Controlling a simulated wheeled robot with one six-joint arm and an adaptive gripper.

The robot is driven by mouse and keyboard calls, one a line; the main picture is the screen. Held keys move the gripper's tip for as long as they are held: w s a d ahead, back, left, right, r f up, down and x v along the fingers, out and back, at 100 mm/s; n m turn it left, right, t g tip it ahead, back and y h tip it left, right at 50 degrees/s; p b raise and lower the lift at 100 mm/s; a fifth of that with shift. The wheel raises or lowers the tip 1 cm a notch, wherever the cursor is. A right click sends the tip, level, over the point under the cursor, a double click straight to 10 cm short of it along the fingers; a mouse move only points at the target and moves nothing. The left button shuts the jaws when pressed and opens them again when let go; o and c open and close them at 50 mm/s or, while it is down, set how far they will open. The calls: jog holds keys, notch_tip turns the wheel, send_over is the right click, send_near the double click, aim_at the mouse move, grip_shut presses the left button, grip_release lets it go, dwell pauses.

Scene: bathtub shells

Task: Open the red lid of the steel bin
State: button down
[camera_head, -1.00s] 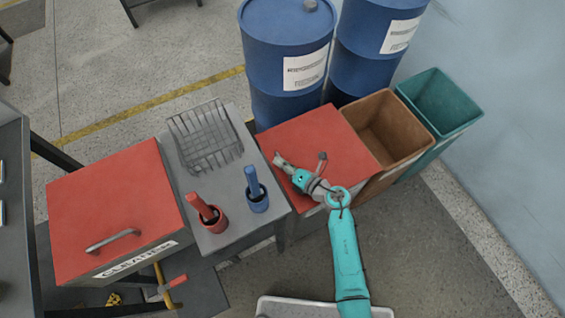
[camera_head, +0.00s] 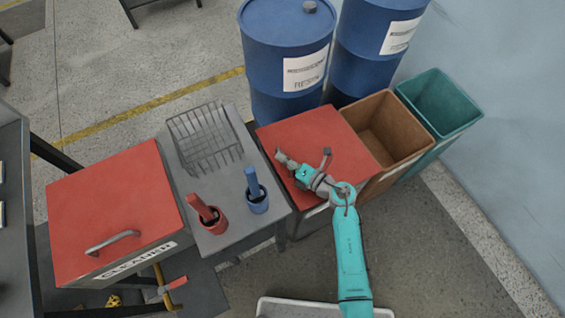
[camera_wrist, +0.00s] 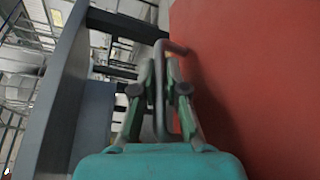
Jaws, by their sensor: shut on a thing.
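The steel bin (camera_head: 307,222) stands between the grey table and the brown bin, mostly hidden under its flat red lid (camera_head: 305,128) and behind my arm. The lid looks closed. My gripper (camera_head: 282,157) is over the lid's left part in the head view. In the wrist view, my gripper (camera_wrist: 159,85) has a finger on each side of the grey bar handle (camera_wrist: 160,115) and is shut on it. The red lid (camera_wrist: 245,75) fills the right side of that view. The handle is hard to make out in the head view.
A second red-lidded box (camera_head: 115,205) marked CLEANER stands at the left. The grey table (camera_head: 222,235) holds a wire basket (camera_head: 205,140) and red and blue holders. Blue drums (camera_head: 285,55) stand behind; open brown (camera_head: 390,130) and green (camera_head: 440,100) bins stand right.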

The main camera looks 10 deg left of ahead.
jog(key=w+d+r+m+y, duration=0.1)
jog(key=w+d+r+m, duration=0.15)
jog(key=r, duration=0.35)
jog(key=w+d+r+m+t+y, duration=0.1)
jog(key=w+d+r+m, duration=0.1)
jog(key=d+r, duration=0.3)
jog(key=w+d+r+m+y, duration=0.1)
jog(key=w+d+r+m, duration=0.15)
jog(key=r, duration=0.45)
jog(key=w+d+r+m+t, duration=0.2)
jog(key=w+d+m, duration=0.3)
jog(key=d, duration=0.3)
jog(key=w+d+r+m+t, duration=0.2)
jog(key=w+d+m, duration=0.3)
jog(key=d, duration=0.4)
jog(key=shift+w+d+r+t, duration=0.2)
jog(key=shift+w+r+t, duration=0.25)
jog(key=shift+w, duration=0.3)
jog(key=c, duration=1.5)
grip_release()
